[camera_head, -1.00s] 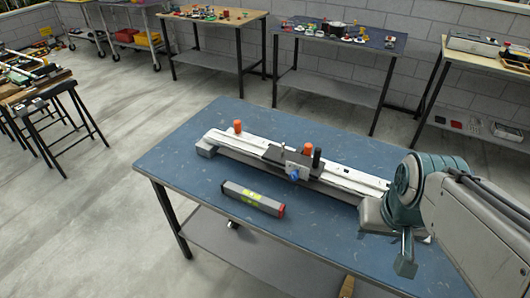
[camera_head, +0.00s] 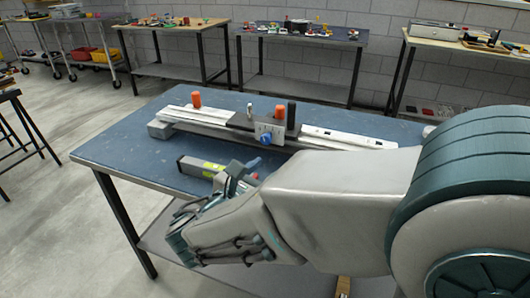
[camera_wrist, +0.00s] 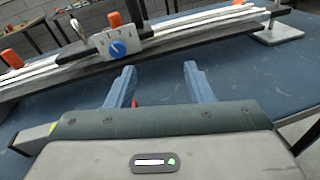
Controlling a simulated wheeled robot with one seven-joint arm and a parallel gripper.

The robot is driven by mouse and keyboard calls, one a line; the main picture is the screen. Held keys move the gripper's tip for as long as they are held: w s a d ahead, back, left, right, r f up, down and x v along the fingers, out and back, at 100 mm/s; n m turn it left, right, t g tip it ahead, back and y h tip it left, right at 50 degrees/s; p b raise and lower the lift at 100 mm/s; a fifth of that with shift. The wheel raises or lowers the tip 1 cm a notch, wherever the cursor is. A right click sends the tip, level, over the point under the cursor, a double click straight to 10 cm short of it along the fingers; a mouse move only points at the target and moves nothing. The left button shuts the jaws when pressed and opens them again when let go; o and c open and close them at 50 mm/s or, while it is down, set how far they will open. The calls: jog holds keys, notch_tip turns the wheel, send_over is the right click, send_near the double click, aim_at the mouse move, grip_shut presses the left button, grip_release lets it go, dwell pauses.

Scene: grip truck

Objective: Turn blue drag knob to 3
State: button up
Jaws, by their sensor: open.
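The blue drag knob (camera_head: 266,138) sits on the front plate of the carriage on a long white rail device (camera_head: 350,138). In the wrist view the knob (camera_wrist: 118,47) is round and blue, on a grey plate with small numerals around it; its pointer setting is too small to read surely. My gripper (camera_wrist: 158,70) is open and empty, its two blue-grey fingers apart, in front of and a little right of the knob, not touching it. In the head view my arm reaches across the table's front, and the gripper (camera_head: 240,172) is partly hidden by the wrist.
A grey bar with a yellow-green label (camera_head: 198,167) lies on the blue table (camera_head: 115,152) before the rail. Orange knobs (camera_head: 196,99) and a black post (camera_head: 291,115) stand up from the device. Other workbenches stand along the back wall.

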aim_at(265, 140)
jog(key=a+n+t, duration=0.1)
jog(key=a, duration=0.1)
jog(key=a+f+n+t+y+b, duration=0.1)
jog(key=a, duration=0.1)
jog(key=shift+a+f+n+y, duration=0.15)
jog(key=shift+a+n+y, duration=0.15)
jog(key=shift+a+n, duration=0.1)
jog(key=shift+w+a+t, duration=0.1)
jog(key=shift+a+t, duration=0.2)
jog(key=b+x, duration=0.2)
jog(key=x, duration=1.1)
jog(key=shift+w, duration=0.3)
